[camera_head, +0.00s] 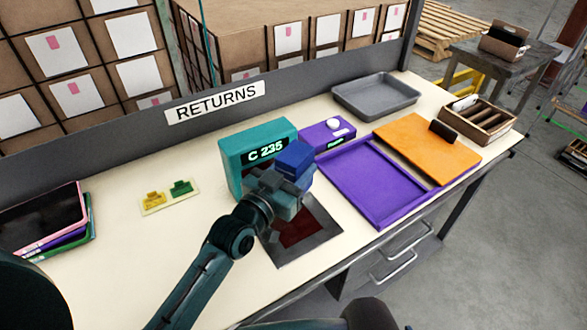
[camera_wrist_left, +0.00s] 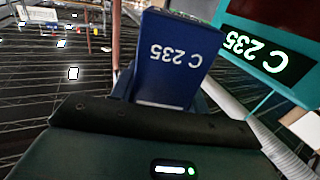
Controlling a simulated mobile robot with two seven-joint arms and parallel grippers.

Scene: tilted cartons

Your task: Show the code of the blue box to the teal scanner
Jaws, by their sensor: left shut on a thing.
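The blue box (camera_head: 295,158) is held by my left gripper (camera_head: 281,184), which is shut on it in front of the teal scanner (camera_head: 231,160). The box is above the counter and overlaps the scanner's right side in the head view. The scanner's display (camera_head: 266,150) reads C 235 in green. In the left wrist view the blue box (camera_wrist_left: 178,55) shows white print C 235, upside down in the picture, with the scanner's lit display (camera_wrist_left: 258,50) beside it. My right gripper is out of view.
A dark red plate with a grey frame (camera_head: 318,246) lies below the gripper. A purple tray (camera_head: 372,180), purple device (camera_head: 312,135), orange board (camera_head: 415,140), grey tray (camera_head: 374,97) and wooden crate (camera_head: 502,121) stand right. Small yellow and green pieces (camera_head: 168,195) lie left.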

